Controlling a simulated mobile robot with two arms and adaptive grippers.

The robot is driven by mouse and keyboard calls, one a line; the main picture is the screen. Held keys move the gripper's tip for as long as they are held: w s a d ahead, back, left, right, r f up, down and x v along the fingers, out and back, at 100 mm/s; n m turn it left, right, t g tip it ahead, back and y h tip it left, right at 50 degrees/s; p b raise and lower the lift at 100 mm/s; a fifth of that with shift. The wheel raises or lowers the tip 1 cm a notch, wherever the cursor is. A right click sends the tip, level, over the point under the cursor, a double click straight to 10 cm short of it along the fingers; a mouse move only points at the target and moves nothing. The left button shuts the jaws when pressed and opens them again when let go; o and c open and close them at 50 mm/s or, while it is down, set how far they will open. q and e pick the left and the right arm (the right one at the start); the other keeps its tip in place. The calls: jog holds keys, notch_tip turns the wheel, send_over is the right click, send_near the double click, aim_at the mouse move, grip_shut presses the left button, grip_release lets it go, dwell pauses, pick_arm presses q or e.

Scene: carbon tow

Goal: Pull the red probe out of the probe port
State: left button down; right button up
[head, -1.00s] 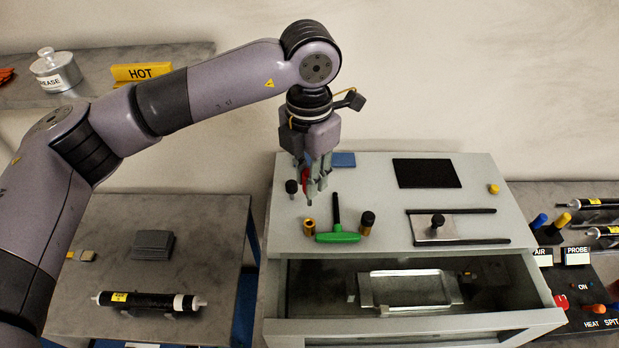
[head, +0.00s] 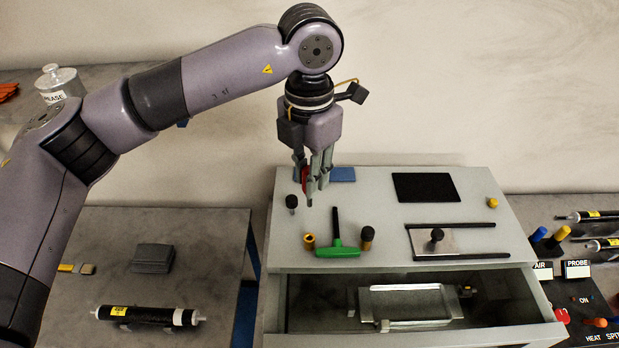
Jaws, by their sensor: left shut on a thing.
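My left gripper (head: 314,182) hangs fingers-down above the back left of the grey cabinet top. It is shut on the red probe (head: 304,180), which shows as a narrow red strip between the fingers and is mostly hidden by them. I cannot tell whether its lower end is clear of a port, and no port shows clearly beneath the fingers. A block labelled PROBE (head: 577,268) stands at the far right. My right gripper is not in view.
The cabinet top (head: 375,225) also holds a green-handled tool (head: 338,251), a dark-topped post (head: 291,203), a black pad (head: 426,187) and a plate with a knob (head: 437,240). Its open drawer (head: 345,320) holds a metal frame (head: 405,303). A lower table (head: 210,260) stands left.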

pick_arm(q)
jog(key=shift+r, duration=0.15)
jog(key=shift+r+p, duration=0.3)
jog(key=shift+r, duration=1.15)
